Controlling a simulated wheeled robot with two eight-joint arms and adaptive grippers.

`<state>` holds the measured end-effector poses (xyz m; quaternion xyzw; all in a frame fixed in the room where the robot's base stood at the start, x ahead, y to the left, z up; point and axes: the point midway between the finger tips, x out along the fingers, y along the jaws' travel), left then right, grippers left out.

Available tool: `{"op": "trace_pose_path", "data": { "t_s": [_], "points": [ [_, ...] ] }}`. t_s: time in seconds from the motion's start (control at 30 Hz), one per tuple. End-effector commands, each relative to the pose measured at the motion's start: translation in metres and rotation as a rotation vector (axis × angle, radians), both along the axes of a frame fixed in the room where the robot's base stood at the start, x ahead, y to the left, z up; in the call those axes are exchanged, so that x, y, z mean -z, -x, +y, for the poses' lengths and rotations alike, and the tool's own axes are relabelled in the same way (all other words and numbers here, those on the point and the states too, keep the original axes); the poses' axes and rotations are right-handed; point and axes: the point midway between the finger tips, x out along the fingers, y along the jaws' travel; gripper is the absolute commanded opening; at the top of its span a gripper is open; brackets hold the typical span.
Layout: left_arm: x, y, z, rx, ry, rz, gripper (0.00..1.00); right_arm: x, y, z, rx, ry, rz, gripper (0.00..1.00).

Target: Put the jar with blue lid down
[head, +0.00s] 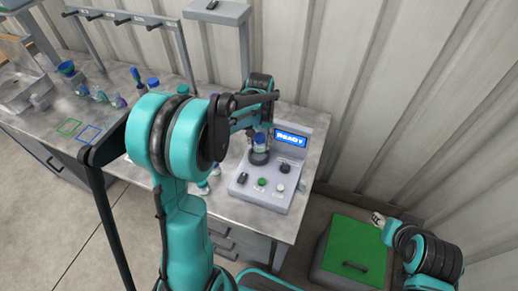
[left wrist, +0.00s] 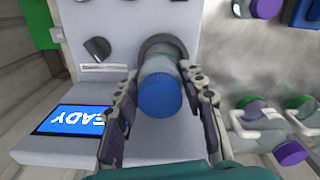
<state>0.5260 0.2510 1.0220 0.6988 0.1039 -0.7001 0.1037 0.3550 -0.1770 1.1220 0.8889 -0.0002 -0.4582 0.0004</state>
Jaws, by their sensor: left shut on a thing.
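The jar with the blue lid (head: 260,141) is upright at the grey machine (head: 262,188), over its dark round seat (head: 259,158). In the left wrist view the jar (left wrist: 161,92) shows lid toward the camera, between the two fingers of my left gripper (left wrist: 162,100). My left gripper (head: 259,130) is shut on the jar. I cannot tell whether the jar's bottom touches the seat (left wrist: 163,45). My right gripper (head: 378,219) shows small at the lower right, and its jaws are too small to read.
The machine's screen (head: 291,139) reads READY. Its front has a dark knob, a green button and other controls. A green-topped box (head: 345,245) stands at lower right.

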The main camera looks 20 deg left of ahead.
Motion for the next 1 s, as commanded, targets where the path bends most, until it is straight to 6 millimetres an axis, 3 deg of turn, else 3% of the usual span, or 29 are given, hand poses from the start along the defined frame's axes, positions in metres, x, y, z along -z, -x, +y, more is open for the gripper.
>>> {"op": "trace_pose_path", "data": {
  "t_s": [0.23,0.47,1.0],
  "points": [
    [0.015,-0.008,0.008,0.0,0.0,0.0,0.1,0.004,0.0,0.0,0.0,0.0,0.0,0.4],
    [0.047,-0.008,0.007,0.001,0.0,0.0,0.1,0.013,0.0,0.0,0.0,0.0,0.0,0.4],
    [0.056,-0.007,0.007,0.001,0.0,0.0,0.1,0.021,0.0,0.0,0.0,0.0,0.0,0.4]
  ]
}}
